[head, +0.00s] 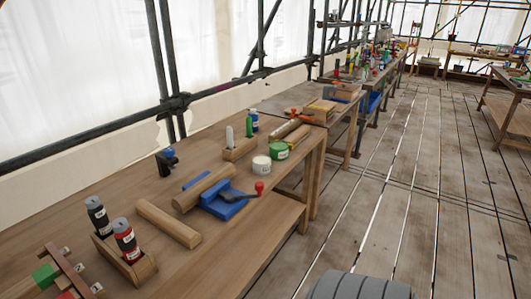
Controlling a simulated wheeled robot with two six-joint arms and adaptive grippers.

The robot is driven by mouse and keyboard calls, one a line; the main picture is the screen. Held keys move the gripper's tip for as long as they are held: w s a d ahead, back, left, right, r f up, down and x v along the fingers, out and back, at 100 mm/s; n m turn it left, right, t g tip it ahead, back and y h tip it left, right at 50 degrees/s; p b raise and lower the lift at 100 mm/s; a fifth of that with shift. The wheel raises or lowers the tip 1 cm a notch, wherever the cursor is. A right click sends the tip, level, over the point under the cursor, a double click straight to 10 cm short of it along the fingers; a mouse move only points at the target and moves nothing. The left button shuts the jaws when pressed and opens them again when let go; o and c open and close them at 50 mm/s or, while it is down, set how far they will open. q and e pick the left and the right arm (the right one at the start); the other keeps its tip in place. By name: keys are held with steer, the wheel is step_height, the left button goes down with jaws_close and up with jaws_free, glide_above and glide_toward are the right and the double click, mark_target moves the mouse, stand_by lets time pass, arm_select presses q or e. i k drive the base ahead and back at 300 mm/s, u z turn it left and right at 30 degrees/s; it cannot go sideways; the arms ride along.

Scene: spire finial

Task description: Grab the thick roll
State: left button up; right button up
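Two wooden rolls lie on the near workbench (235,252). One tan roll (168,222) lies slanted in the open. A second, seemingly thicker brown roll (200,190) lies just behind it, next to a blue clamp-like tool (222,204) that hides part of its front side. A third, slimmer roll-like piece (286,129) lies farther back near the bench's far end. I cannot tell for certain which one is the thick roll. Neither of my grippers is in view.
A wooden holder (135,268) with dark and red bottles stands at the near left. A white tub (261,165) and a green tub (278,150) stand behind the rolls. Scaffold poles (160,60) rise along the left. The plank floor (400,190) to the right is clear.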

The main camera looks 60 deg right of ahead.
mark_target(188, 198)
steer(key=z, duration=2.85)
steer(key=i, duration=2.3)
steer(key=u, duration=2.55)
